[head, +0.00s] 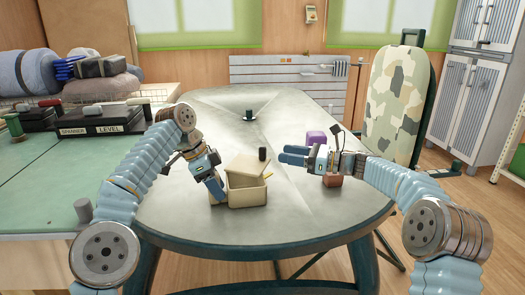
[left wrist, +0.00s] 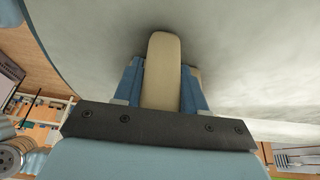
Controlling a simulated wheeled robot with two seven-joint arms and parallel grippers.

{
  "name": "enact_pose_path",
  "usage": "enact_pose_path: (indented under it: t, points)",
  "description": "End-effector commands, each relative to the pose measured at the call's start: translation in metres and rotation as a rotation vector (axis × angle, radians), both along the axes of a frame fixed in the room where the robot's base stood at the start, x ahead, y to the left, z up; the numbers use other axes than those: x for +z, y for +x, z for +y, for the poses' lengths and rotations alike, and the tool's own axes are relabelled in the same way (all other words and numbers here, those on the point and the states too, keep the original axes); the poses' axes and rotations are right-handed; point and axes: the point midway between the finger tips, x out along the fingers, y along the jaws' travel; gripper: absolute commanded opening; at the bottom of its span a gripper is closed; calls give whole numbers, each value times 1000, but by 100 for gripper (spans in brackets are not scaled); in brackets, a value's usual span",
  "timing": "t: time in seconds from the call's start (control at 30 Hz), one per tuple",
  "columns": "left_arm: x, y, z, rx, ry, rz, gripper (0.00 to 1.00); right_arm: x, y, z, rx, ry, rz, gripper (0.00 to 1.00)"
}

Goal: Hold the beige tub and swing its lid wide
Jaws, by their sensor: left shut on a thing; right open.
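The beige tub (head: 249,198) stands on the grey oval table, near its middle. Its lid (head: 246,164) appears tilted up from the tub, with a gap showing under it. My left gripper (head: 219,190) is at the tub's left side, shut on it. In the left wrist view a beige part of the tub (left wrist: 162,70) sits between the blue fingers; the rest of the tub is mostly hidden there. My right gripper (head: 290,155) is open and empty, to the right of the lid and apart from it, its fingers pointing left.
A purple block (head: 316,138) and a reddish-brown block (head: 332,181) lie by my right gripper. A small black cylinder (head: 262,154) stands just behind the tub. Another dark object (head: 249,116) stands farther back. The table (head: 190,225) is clear in front of the tub.

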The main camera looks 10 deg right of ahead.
Motion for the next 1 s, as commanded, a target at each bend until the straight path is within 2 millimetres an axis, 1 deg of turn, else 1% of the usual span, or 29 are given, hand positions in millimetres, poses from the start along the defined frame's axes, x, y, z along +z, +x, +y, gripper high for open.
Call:
enact_pose_path:
  t: [0.03, 0.1, 0.2, 0.33, 0.5, 0.77, 0.8, 0.83, 1.0]
  points:
    - [-1, 0, 0, 1, 1, 0, 5, 0, 5, 12, 4, -1, -2, 49]
    - [-1, 0, 0, 0, 1, 0, 5, 0, 12, 27, 5, -2, -2, 49]
    - [-1, 0, 0, 0, 1, 0, 5, 0, 21, 45, 3, -2, -2, 49]
    - [-1, 0, 0, 0, 1, 1, 5, 0, 30, 63, 3, -3, -4, 49]
    - [-1, 0, 0, 0, 1, 1, 5, 0, 36, 75, 2, -4, -4, 49]
    - [-1, 0, 0, 0, 1, 1, 5, 0, 37, 77, 1, -4, -4, 49]
    - [-1, 0, 0, 0, 1, 1, 5, 0, 37, 77, 1, -3, -4, 47]
    - [-1, 0, 0, 0, 1, 1, 5, 0, 37, 77, 1, -3, -4, 43]
    - [-1, 0, 0, 0, 1, 1, 5, 0, 37, 77, 1, -4, -5, 17]
